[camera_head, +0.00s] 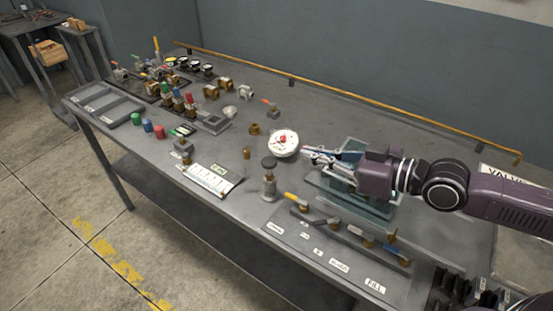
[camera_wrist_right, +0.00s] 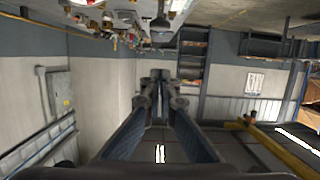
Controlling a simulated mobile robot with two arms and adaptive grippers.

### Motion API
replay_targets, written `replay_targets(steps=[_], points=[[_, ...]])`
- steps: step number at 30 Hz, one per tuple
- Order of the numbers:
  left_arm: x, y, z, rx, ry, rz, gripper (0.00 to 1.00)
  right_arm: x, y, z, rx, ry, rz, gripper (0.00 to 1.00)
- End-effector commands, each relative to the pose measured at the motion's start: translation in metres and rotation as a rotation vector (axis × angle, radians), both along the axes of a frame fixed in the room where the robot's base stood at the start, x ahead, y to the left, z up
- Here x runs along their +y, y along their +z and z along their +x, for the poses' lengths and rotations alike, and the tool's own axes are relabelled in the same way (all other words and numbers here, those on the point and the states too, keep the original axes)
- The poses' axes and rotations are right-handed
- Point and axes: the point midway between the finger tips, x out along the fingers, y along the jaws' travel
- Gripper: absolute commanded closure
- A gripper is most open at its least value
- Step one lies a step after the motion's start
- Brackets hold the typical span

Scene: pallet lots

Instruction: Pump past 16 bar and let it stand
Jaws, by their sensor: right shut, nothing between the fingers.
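A round white gauge (camera_head: 284,143) with a red mark at its middle sits on the bench; its reading is too small to tell. A small metal post with a dark round knob (camera_head: 269,163) stands in front of it. A teal metal fixture (camera_head: 372,205) lies under my right gripper. My right gripper (camera_head: 306,152) is shut and empty, its fingertips just right of the gauge; I cannot tell if they touch it. Its shut fingers also fill the middle of the right wrist view (camera_wrist_right: 160,78). A row of valves with a yellow handle (camera_head: 296,200) and others stands on a labelled plate. My left gripper is out of view.
A white printed card (camera_head: 211,178) lies near the front edge. Several fittings, coloured caps (camera_head: 148,125) and a grey divided tray (camera_head: 100,104) crowd the left part. A yellow rail (camera_head: 350,95) runs along the back. Bare bench lies behind the gauge.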

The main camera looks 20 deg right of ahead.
Motion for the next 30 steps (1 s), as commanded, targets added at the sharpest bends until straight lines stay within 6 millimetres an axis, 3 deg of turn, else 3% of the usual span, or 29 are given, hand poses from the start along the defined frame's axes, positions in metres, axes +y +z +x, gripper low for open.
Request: replay_targets(steps=[17, 30], points=[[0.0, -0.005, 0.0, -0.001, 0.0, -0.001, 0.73, 0.0, -0.002, 0.008, -0.004, -0.011, 0.001, 1.0], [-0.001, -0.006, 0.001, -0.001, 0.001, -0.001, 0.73, 0.018, -0.005, 0.028, -0.005, -0.007, 0.007, 1.0]])
